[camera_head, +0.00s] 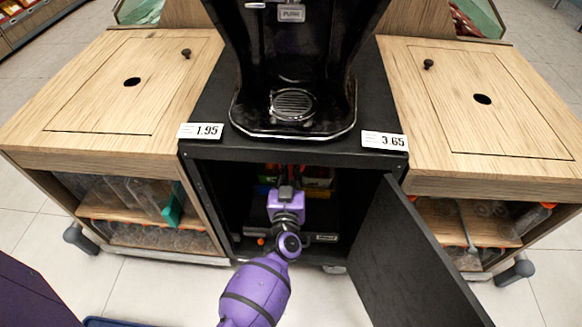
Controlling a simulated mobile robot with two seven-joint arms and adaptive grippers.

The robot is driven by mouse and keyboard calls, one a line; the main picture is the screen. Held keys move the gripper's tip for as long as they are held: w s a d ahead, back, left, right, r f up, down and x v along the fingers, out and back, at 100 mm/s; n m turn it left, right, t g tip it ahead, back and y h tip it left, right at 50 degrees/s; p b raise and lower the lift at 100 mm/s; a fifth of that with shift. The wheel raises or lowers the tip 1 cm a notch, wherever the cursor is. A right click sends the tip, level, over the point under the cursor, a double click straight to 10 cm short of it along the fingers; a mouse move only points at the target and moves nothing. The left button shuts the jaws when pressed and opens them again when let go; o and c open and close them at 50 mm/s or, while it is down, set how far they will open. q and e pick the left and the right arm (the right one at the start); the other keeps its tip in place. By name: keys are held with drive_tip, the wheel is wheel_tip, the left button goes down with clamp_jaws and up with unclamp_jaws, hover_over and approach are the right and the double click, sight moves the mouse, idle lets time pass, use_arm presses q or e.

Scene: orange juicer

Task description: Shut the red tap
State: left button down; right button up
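A single purple arm comes in from the bottom, slightly left of centre, and I take it as my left arm. It reaches into the open black cabinet (212,185) under the juicer (293,50). My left gripper (287,175) is inside the cabinet, pointing away from me. Its fingers are dark and very small here, so their opening does not show. Small red patches show in the shadow just beyond it. I cannot tell if they belong to the red tap, or if the gripper touches them. My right gripper is not in view.
The cabinet's black door (405,260) stands open to the right of my arm. Wooden counters stand left (60,110) and right (510,70), with bottles on shelves below. Coloured items (317,176) sit at the cabinet's back. Some tiled floor (145,285) is clear in front.

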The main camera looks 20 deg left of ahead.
use_arm(q)
drive_tip(key=n, duration=0.4)
drive_tip(key=shift+a+n, duration=0.1)
drive_tip(key=shift+n, duration=0.3)
drive_tip(key=n, duration=0.4)
drive_tip(key=shift+s+a+f+n, duration=0.1)
drive_tip(key=shift+f+n, duration=0.1)
drive_tip(key=shift+n, duration=0.1)
drive_tip(key=n+b, duration=0.1)
drive_tip(key=n, duration=0.3)
drive_tip(key=shift+a+f, duration=0.1)
drive_tip(key=shift+f, duration=0.05)
drive_tip(key=n, duration=0.3)
drive_tip(key=shift+b, duration=0.35)
drive_tip(key=shift+n, duration=0.5)
drive_tip(key=c, duration=1.8)
unclamp_jaws()
